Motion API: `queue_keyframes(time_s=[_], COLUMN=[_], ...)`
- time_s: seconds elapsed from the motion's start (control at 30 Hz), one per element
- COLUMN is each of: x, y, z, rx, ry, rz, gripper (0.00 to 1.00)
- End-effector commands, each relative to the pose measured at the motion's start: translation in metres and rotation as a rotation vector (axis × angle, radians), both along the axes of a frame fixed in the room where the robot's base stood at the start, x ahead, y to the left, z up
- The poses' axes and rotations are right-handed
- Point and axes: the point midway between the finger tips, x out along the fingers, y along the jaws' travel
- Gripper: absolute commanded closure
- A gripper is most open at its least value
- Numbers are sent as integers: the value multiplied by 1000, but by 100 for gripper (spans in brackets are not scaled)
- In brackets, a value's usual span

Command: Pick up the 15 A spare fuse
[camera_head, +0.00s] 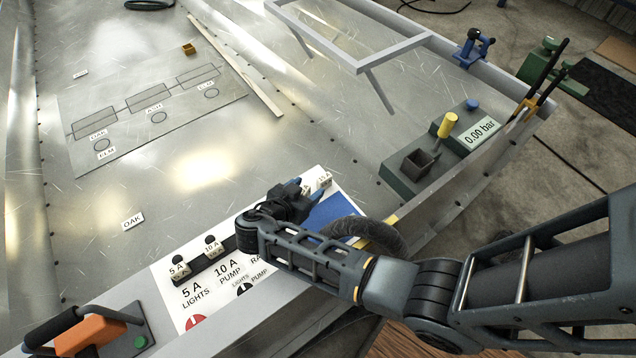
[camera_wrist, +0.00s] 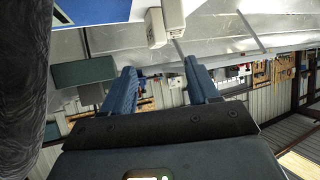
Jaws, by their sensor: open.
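The 15 A spare fuse (camera_head: 324,178) stands at the far right end of the white fuse panel (camera_head: 322,202), a pale block with its label partly readable in the head view. Another pale fuse (camera_head: 306,190) is just left of it, mostly hidden by my gripper (camera_head: 299,186). My gripper is low over the panel, close to these two, with its blue fingers pointing toward them. In the wrist view my gripper (camera_wrist: 160,86) is open and empty between the fingers. Two pale blocks (camera_wrist: 164,24) show beyond the fingertips; their labels cannot be read there.
Fuses marked 5 A (camera_head: 178,268) and 10 A (camera_head: 212,246) sit left on the panel. A green gauge box (camera_head: 440,150) stands to the right.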

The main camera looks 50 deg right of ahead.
Motion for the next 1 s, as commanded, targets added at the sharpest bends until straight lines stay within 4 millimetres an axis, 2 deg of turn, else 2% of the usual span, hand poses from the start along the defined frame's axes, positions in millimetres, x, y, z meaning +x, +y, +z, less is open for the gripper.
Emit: queue_keyframes(time_s=[0.37,0.63,0.93,1.0], x=[2,3,4,4], y=[-31,-62,-67,-67], z=[-17,-36,-39,-39], rx=[0,-1,0,0], ry=[1,0,-1,0], rz=[-3,-3,0,0], gripper=[40,40,40,45])
